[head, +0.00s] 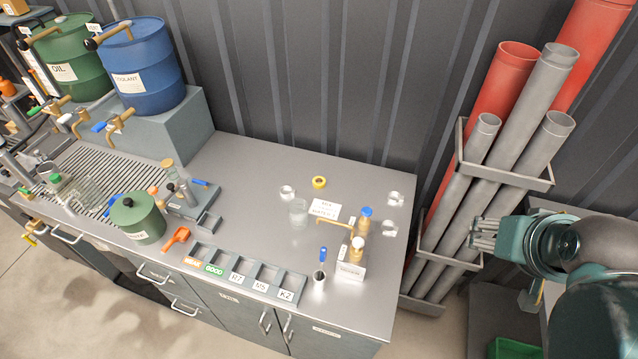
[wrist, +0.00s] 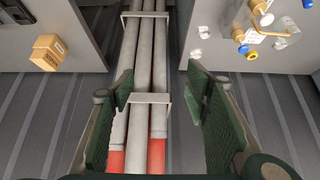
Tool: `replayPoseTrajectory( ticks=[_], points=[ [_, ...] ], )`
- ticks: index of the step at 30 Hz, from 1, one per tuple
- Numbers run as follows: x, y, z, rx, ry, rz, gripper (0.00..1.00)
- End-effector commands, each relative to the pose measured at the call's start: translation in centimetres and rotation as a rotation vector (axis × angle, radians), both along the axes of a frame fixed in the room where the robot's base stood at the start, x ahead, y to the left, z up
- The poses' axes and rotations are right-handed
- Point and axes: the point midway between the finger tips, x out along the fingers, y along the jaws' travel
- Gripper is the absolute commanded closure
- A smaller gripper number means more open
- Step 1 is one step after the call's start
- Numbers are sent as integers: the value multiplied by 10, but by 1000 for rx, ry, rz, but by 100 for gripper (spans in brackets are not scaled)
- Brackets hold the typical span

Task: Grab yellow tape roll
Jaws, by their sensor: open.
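The yellow tape roll (head: 319,182) lies flat on the grey workbench top (head: 240,170), near its back edge by the wall. It also shows as a small yellow ring in the wrist view (wrist: 251,55), right of my fingers. My gripper (head: 483,234) is off to the right of the bench in the head view, well apart from the roll. In the wrist view my gripper (wrist: 161,88) has its two green finger pads spread wide with nothing between them touching. Grey pipes show beyond the gap.
A pipe rack (head: 500,170) stands between bench and gripper. The bench behind the roll is clear.

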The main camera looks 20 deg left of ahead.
Motion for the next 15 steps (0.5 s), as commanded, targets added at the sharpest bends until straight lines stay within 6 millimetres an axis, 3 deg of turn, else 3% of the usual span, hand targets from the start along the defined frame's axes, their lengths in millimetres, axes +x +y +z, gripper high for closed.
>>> replayPoseTrajectory(
  ticks=[15],
  points=[
    [9, 5, 5, -12, 12, 29, 53]
  ],
)
